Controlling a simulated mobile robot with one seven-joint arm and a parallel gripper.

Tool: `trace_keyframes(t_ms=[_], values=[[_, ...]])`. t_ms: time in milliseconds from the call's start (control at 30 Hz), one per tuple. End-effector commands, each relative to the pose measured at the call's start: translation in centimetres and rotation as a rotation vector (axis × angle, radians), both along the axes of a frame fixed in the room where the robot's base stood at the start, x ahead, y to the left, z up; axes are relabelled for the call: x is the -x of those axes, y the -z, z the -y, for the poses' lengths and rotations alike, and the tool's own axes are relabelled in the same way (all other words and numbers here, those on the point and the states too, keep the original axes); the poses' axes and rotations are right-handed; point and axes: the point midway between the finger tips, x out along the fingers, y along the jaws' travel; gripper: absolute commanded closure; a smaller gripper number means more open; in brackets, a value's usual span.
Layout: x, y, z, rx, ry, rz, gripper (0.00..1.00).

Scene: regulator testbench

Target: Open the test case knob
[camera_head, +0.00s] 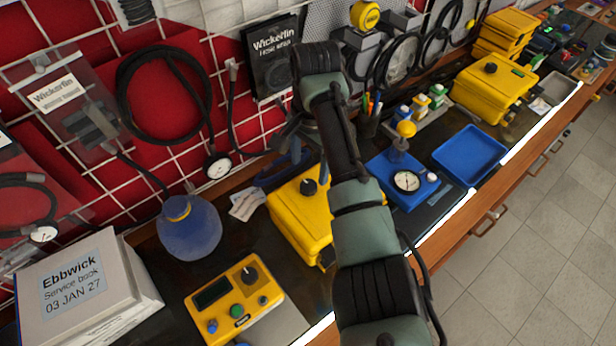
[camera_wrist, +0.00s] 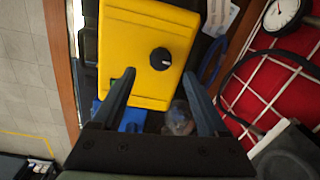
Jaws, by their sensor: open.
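A closed yellow case (camera_head: 292,212) with a round black knob (camera_head: 309,186) stands on the bench in the head view, its right part hidden behind my arm. In the wrist view the yellow case (camera_wrist: 130,35) fills the upper middle. Its black knob (camera_wrist: 160,58) bears a white mark and shows just above the gap between the fingertips. My gripper (camera_wrist: 159,74) is open and empty, its two fingers spread apart in front of the case. I see no contact with the knob, and the exact distance is unclear.
A yellow meter box (camera_head: 233,298), a blue jar (camera_head: 189,228) and a grey service book (camera_head: 85,290) stand left of the case. A blue gauge unit (camera_head: 402,183) and blue tray (camera_head: 470,153) stand right. Hoses hang on the red grid wall behind.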

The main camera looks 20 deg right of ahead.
Motion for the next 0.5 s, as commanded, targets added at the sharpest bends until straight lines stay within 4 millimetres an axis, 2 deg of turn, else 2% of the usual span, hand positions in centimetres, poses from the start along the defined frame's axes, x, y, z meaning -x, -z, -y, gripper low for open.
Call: trace_keyframes(t_ms=[200,333,500], values=[[-0.1,4.1,0.0,0.0,0.001,-0.002,0.23],[-0.2,5.7,-0.1,0.001,0.0,-0.001,0.23],[-0.2,6.7,-0.1,0.0,0.0,0.001,0.23]])
